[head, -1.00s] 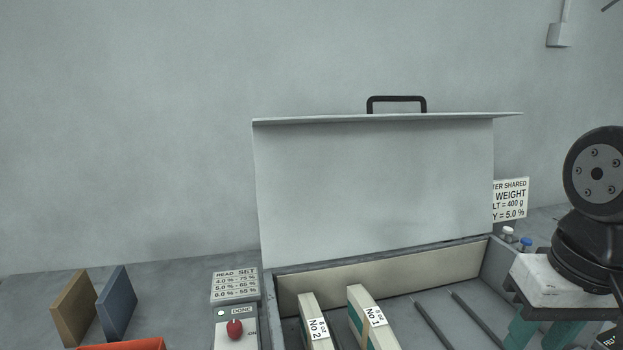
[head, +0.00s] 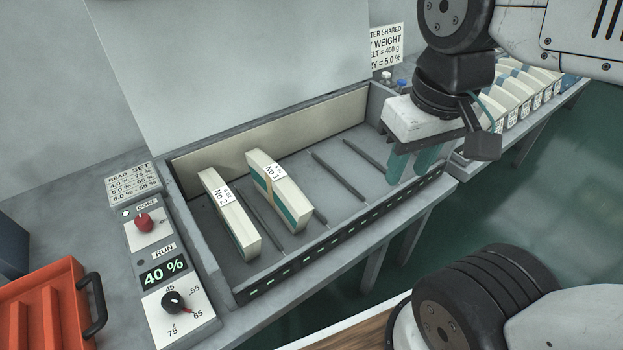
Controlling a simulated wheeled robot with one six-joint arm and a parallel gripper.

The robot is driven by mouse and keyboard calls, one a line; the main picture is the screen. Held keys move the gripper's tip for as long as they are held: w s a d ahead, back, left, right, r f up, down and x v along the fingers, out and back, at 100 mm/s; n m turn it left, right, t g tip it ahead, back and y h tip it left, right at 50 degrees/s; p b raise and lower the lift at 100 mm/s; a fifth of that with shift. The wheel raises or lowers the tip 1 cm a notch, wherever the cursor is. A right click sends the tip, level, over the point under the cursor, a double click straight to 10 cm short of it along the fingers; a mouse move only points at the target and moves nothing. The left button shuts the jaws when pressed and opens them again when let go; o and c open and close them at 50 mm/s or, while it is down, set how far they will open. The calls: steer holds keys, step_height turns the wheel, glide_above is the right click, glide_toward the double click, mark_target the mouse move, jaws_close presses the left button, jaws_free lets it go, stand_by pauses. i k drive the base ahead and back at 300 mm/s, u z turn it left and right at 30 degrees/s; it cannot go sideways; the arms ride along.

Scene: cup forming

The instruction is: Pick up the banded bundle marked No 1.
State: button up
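The bundle marked No 1 (head: 284,201) is a cream block with a tan band, a white label and a teal lower side. It stands on edge in the open grey tray box (head: 345,217), between thin dividers. A similar bundle marked No 2 (head: 236,222) stands to its left. My gripper (head: 409,172) has teal fingers pointing down, apart and with nothing between them. It is over the right end of the box, well to the right of bundle No 1.
The box's lid (head: 240,60) stands raised behind. A control panel (head: 172,290) with a red switch, a dial and a 40 % display sits left. An orange tray (head: 45,310) is at far left. More labelled bundles (head: 520,95) line a table behind right.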

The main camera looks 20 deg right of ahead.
mark_target(270, 179)
steer(key=z, duration=2.55)
steer(key=k, duration=1.25)
steer(key=u, duration=1)
